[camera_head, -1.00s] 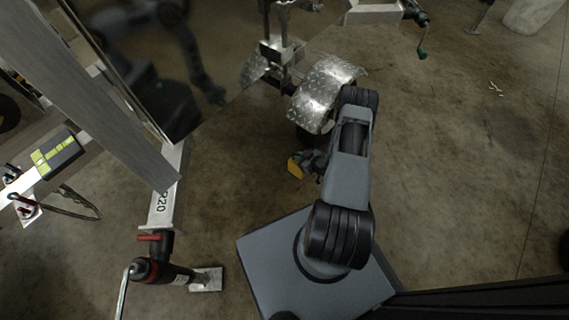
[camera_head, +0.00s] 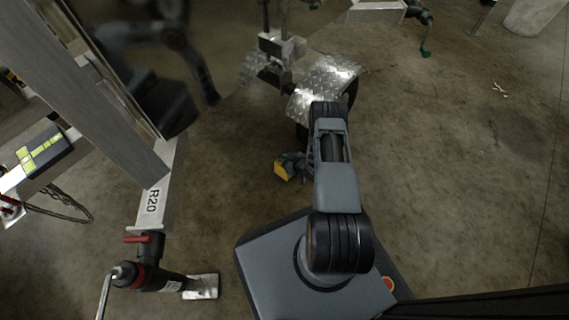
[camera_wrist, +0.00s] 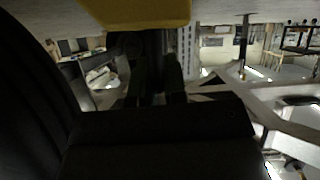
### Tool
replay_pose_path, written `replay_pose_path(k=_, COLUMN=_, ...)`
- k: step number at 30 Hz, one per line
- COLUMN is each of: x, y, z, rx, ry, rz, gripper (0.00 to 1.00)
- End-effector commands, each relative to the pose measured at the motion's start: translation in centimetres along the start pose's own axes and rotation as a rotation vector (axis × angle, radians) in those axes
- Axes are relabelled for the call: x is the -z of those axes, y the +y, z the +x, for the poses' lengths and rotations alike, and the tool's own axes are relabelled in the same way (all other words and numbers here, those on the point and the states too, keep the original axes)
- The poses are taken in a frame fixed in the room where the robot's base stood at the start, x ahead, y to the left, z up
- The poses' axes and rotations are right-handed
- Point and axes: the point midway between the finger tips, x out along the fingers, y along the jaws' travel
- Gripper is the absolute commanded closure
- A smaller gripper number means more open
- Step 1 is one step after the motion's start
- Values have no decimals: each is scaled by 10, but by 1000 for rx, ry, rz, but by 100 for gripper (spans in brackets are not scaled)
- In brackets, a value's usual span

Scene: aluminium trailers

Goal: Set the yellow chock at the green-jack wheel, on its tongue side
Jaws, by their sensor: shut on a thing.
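The yellow chock (camera_head: 281,172) is held above or near the concrete floor, left of my arm; its height is unclear. My gripper (camera_head: 291,164) is shut on it. In the wrist view the chock (camera_wrist: 140,12) fills part of the top edge. A wheel (camera_head: 301,132) shows as a dark strip under a diamond-plate fender (camera_head: 325,78), up from the chock, with a gap between them. My arm covers part of this wheel. The green-handled jack (camera_head: 426,46) stands at the upper right, at the end of a pale trailer beam (camera_head: 376,12).
A red-handled jack (camera_head: 148,262) stands lower left on a beam marked R20 (camera_head: 152,203). A large trailer panel with a sloping grey beam (camera_head: 95,95) takes up the upper left. The floor (camera_head: 450,170) to the right is clear.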

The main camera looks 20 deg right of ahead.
Motion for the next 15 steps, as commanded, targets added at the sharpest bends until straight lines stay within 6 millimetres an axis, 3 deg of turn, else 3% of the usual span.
replay_pose_path(k=3, x=-14, y=-1, z=8, rx=-1, ry=2, rz=-1, gripper=100)
replay_pose_path(k=10, x=-14, y=0, z=8, rx=-2, ry=2, rz=-1, gripper=100)
replay_pose_path(k=11, x=-16, y=-1, z=8, rx=-1, ry=-1, rz=1, gripper=85)
replay_pose_path(k=15, x=-16, y=-1, z=8, rx=-1, ry=-1, rz=1, gripper=71)
